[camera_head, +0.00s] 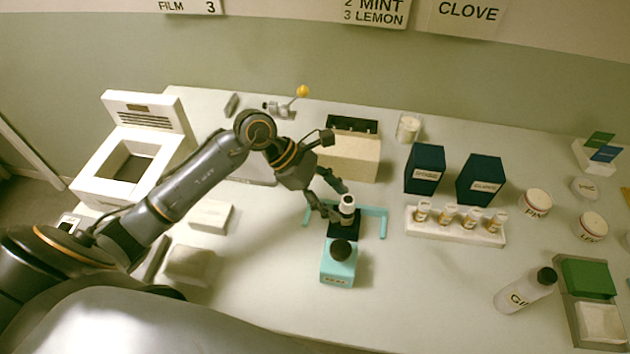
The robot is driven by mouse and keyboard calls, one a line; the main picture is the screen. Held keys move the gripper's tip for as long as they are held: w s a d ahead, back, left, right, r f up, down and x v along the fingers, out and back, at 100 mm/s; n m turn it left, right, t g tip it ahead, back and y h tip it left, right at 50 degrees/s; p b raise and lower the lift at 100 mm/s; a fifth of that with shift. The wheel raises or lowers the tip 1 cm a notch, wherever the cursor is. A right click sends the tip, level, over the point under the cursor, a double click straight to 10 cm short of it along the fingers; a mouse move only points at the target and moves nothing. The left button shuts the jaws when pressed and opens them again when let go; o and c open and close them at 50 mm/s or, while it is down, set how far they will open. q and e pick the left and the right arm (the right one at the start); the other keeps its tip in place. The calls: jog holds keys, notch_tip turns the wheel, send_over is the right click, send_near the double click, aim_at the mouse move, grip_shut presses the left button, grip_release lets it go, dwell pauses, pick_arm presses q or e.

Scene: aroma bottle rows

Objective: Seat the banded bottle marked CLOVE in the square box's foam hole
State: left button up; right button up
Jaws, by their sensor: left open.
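My left gripper (330,199) is open, with its fingers beside a small bottle (347,206) with a white label and a dark top. I cannot tell whether they touch it. The bottle stands upright at a dark pad (345,229) framed by a teal bracket (384,222); its marking is too small to read. Several small bottles with brownish bands stand in a white rack (455,234) to the right, their names unreadable. Two dark blue square boxes (425,169) (481,178) stand behind the rack; no foam hole shows in them. My right gripper is out of view.
A teal block with a black knob (339,266) stands in front of the pad. A beige box with a black top (349,157) is behind. A white open-lidded unit (98,184) stands left, and a lying GIN-like bottle (524,291) right. The front middle table is clear.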

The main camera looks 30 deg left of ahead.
pick_arm(q)
jog(key=b+v, duration=0.2)
jog(key=v, duration=0.7)
jog(key=shift+a, duration=0.1)
